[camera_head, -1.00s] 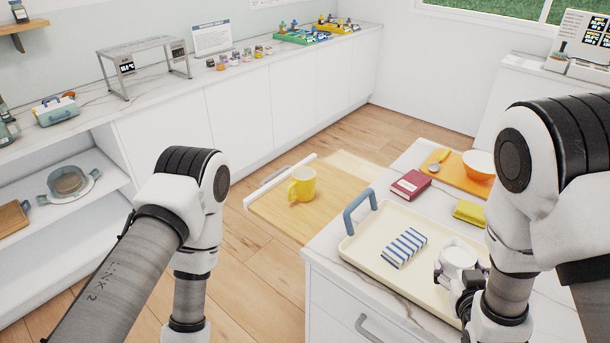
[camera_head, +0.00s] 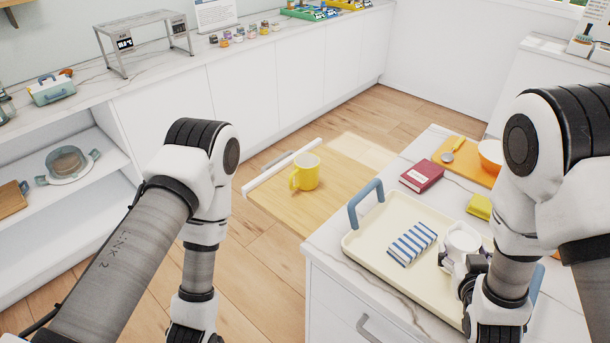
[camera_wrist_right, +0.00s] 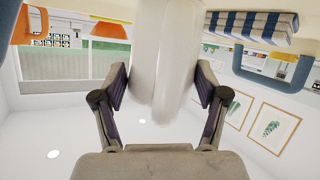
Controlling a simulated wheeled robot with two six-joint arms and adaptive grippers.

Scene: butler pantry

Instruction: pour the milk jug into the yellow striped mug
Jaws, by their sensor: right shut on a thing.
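The milk jug (camera_head: 463,238) is white and stands upright on or just above the cream tray (camera_head: 362,240); I cannot tell which. My right gripper (camera_head: 467,272) is shut on it from the near side. In the right wrist view the jug (camera_wrist_right: 160,55) fills the space between the two fingers of the right gripper (camera_wrist_right: 160,88). The yellow mug (camera_head: 307,173) stands upright on a light wooden board, left of the tray; I cannot make out stripes on it. My left gripper (camera_head: 190,333) hangs at the bottom edge, partly cut off, away from the mug.
A blue-striped cloth (camera_head: 412,243) lies on the tray beside the jug. The tray has blue handles (camera_head: 366,204). A red book (camera_head: 422,176), a yellow block (camera_head: 479,206) and an orange board (camera_head: 470,160) with an orange bowl lie behind. The wooden board (camera_head: 290,208) is clear around the mug.

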